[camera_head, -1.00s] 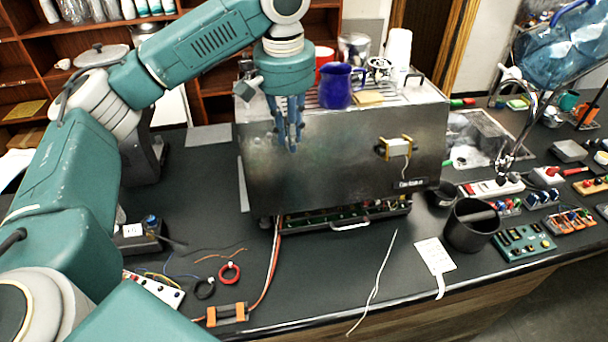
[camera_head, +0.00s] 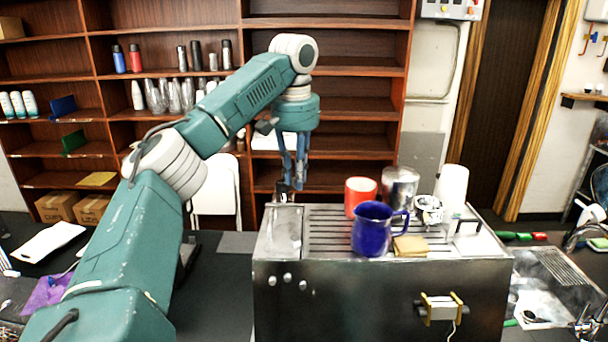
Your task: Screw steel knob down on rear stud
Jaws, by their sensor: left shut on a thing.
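My left gripper (camera_head: 297,186) points straight down above the rear left part of the brewer's top. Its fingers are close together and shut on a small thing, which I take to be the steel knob. The knob is too small and too hidden by the fingertips to make out. The brewer (camera_head: 375,290) is a steel box with a slatted top. My right gripper is out of view.
A blue jug (camera_head: 371,232), a red mug (camera_head: 359,191), a steel cup (camera_head: 401,188), a white cup stack (camera_head: 452,187) and a tan sponge (camera_head: 410,246) stand on the brewer's top, right of the gripper. Wooden shelves (camera_head: 345,95) rise behind. The top's left panel (camera_head: 282,232) is clear.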

